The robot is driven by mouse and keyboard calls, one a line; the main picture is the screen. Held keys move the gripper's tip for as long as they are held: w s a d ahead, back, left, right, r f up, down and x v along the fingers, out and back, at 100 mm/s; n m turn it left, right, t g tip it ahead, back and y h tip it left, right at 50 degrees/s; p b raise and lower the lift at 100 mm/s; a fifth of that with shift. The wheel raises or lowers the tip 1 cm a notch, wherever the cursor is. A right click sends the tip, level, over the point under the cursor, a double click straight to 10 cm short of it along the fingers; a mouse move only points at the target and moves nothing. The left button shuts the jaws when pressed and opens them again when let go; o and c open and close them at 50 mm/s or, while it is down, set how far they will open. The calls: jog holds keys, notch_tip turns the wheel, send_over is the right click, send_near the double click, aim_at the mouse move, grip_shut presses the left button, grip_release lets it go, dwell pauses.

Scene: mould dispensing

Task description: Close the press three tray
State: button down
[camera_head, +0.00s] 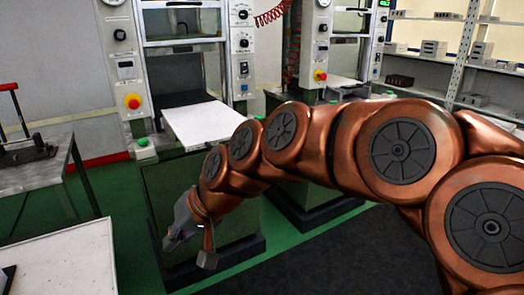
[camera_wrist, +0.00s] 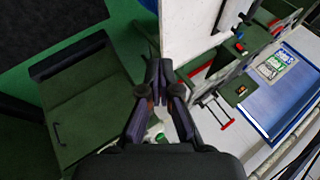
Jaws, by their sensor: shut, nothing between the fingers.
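A white press tray (camera_head: 205,122) sticks out from the front of the nearer green press (camera_head: 160,180) in the head view. Another tray (camera_head: 335,82) shows at the press further right. I cannot tell from labels which press is number three. My gripper (camera_head: 172,241) hangs low in front of the nearer press's green base, below and left of its tray. Its fingers (camera_wrist: 159,68) are together and empty in the wrist view. A white surface (camera_wrist: 188,32) lies beyond the fingertips there; I cannot tell whether it is the tray. My arm covers part of the right press.
A metal table (camera_head: 35,165) with a red-handled tool (camera_head: 22,148) stands at the left. A white-topped table (camera_head: 65,262) is at the lower left. Red stop buttons (camera_head: 133,101) are on the press columns. Shelves (camera_head: 440,65) stand at the back right. Green floor (camera_head: 130,225) shows between table and press.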

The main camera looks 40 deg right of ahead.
jog(key=w+d+r+m+t+b, duration=0.3)
jog(key=w+d+m+t+b, duration=0.4)
jog(key=w+d, duration=0.5)
jog(key=w+d+f+m+t+h+b, duration=0.1)
jog(key=d+m+t+h+b, duration=0.3)
jog(key=d, duration=1)
jog(key=w+d+m+t+h+b, duration=0.25)
jog(key=d+m+b, duration=0.3)
jog(key=d, duration=0.75)
jog(key=w+d+b, duration=0.1)
jog(key=w, duration=1.2)
jog(key=shift+g+h, duration=0.35)
jog(key=shift+h, duration=0.1)
jog(key=shift+w+d, duration=0.1)
